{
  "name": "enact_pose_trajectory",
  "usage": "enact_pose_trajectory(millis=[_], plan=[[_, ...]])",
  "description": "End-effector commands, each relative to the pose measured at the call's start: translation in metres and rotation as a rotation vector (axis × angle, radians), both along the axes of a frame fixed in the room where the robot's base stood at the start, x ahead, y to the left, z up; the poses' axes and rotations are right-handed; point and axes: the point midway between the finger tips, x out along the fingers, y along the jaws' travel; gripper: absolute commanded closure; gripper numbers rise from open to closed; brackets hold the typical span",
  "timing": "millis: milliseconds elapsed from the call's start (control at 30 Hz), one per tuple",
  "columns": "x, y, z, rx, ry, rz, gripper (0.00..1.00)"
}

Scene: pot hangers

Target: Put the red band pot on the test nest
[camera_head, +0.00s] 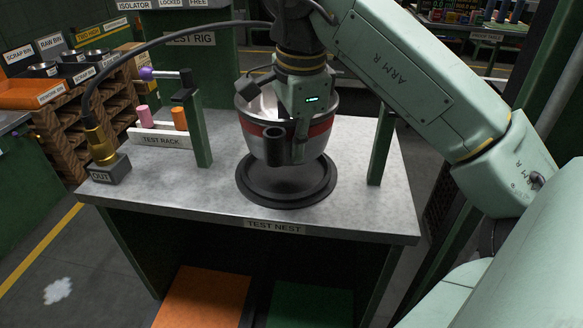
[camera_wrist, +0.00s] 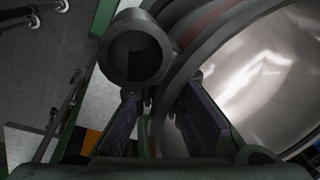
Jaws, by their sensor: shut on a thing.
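The red band pot (camera_head: 320,131) is a silver metal pot with a red band around it and a dark hollow spout-like part at its front. My gripper (camera_head: 299,150) is shut on the pot's wall or rim at the near side; the exact contact is partly hidden. The test nest (camera_head: 256,197) is a dark round ring on the grey bench top, directly below the pot. In the wrist view, my gripper's fingers (camera_wrist: 170,115) straddle the dark edge beside the pot's shiny inside (camera_wrist: 262,72).
A green post (camera_head: 194,125) with a side arm stands left of the nest, another green post (camera_head: 381,145) right. A test rack (camera_head: 158,137) with coloured pegs and a cabled OUT block (camera_head: 109,169) sit on the bench's left. The front bench surface is clear.

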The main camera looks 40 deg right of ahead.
Motion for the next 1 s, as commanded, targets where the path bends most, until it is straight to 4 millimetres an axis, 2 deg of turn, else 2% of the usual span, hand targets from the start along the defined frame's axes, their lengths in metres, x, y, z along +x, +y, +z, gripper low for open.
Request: enact_pose_trajectory(millis=[100,333,533,933,967,1000], plan=[[0.000,0.000,-0.016,-0.001,-0.003,0.000,1.00],[0.000,0.000,-0.033,-0.001,-0.002,-0.001,1.00],[0.000,0.000,-0.058,-0.001,-0.003,-0.001,1.00],[0.000,0.000,-0.066,-0.002,-0.003,-0.001,1.00],[0.000,0.000,-0.065,0.000,-0.001,0.000,0.89],[0.000,0.000,-0.065,0.000,-0.001,0.000,0.86]])
